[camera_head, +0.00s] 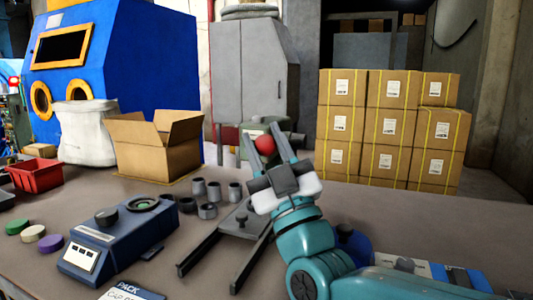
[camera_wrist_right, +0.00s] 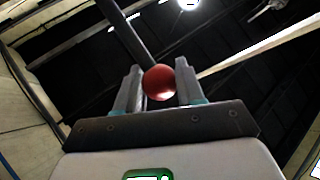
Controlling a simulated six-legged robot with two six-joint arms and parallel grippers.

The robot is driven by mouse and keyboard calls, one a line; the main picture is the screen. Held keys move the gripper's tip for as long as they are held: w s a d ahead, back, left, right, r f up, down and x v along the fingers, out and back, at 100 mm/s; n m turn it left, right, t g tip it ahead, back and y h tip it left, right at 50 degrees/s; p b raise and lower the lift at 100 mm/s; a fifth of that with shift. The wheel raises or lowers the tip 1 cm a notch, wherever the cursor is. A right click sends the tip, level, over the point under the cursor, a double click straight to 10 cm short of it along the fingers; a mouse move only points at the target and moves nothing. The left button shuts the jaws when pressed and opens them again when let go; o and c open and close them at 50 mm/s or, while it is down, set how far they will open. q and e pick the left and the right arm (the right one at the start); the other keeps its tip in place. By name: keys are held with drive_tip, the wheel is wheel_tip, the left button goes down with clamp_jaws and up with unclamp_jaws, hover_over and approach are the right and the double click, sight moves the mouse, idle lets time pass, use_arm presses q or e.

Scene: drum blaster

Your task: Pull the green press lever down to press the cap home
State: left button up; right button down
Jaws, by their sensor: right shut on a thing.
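My right gripper (camera_head: 264,138) is raised over the table, its two fingers on either side of a red ball knob (camera_head: 265,145). The right wrist view shows the knob (camera_wrist_right: 160,82) held between the fingertips, with a dark lever rod (camera_wrist_right: 124,32) running up and left from it. The grey-green press (camera_head: 256,129) stands behind the gripper in the head view and is mostly hidden by it. I cannot make out the cap under the press. My left gripper is in neither view.
A dark two-railed frame (camera_head: 206,250) lies below my right arm. Several small grey cups (camera_head: 214,191) stand to its left, beside a blue device (camera_head: 122,237) with a dial. Coloured discs (camera_head: 34,233), an open cardboard box (camera_head: 157,150) and a red bin (camera_head: 35,174) are farther left.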

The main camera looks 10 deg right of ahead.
idle(0.4)
drive_tip(key=c, duration=0.7)
unclamp_jaws()
drive_tip(key=shift+c, duration=0.2)
drive_tip(key=shift+f, duration=0.1)
